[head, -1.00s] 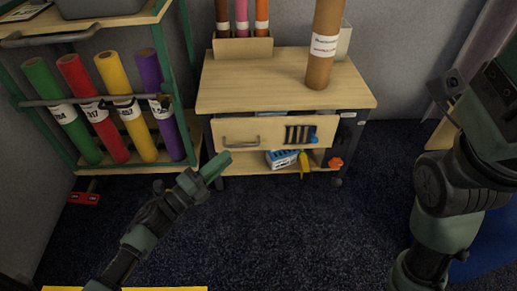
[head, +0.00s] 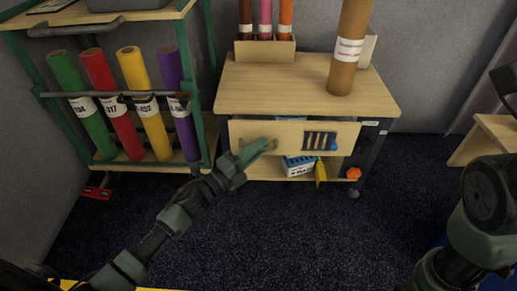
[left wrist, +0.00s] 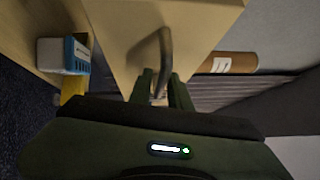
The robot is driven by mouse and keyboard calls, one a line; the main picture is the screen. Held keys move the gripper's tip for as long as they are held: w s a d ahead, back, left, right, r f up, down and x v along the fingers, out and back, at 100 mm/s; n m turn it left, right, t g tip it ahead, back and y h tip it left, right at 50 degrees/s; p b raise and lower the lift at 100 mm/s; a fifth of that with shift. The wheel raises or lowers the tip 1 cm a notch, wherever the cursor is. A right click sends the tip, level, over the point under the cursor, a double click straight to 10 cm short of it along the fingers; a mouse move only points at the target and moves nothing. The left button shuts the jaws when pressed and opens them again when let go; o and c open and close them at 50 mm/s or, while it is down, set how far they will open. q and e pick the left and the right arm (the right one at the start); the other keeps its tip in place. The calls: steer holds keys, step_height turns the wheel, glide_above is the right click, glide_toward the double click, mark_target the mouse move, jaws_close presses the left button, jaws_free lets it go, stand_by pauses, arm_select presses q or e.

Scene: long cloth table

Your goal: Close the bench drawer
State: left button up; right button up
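The bench (head: 300,85) stands in the head view with its wooden drawer (head: 290,130) pulled out a little from under the top. A dark bar handle (head: 262,142) is on the left part of the drawer front, partly covered by my left gripper. My left gripper (head: 268,147) is at this handle. In the left wrist view the drawer front (left wrist: 125,35) is close, and the handle (left wrist: 165,50) runs down toward the gap between my two fingers (left wrist: 162,90). The fingers are apart; contact with the handle cannot be told. My right arm shows at the right edge, but its gripper is out of view.
A tall brown tube (head: 348,45) stands on the bench top. A blue-white box (head: 298,165) and a yellow item (head: 320,172) are on the lower shelf. A rack with coloured rolls (head: 145,95) stands at left. The carpet (head: 300,240) in front is clear.

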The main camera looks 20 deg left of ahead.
arm_select(q)
jaws_close()
stand_by(1.2)
steer(key=w, duration=0.1)
steer(key=w+a, duration=0.1)
steer(key=w, duration=0.1)
steer(key=shift+w+a, duration=0.1)
steer(key=shift+w, duration=0.2)
steer(key=shift+o, duration=0.7)
jaws_free()
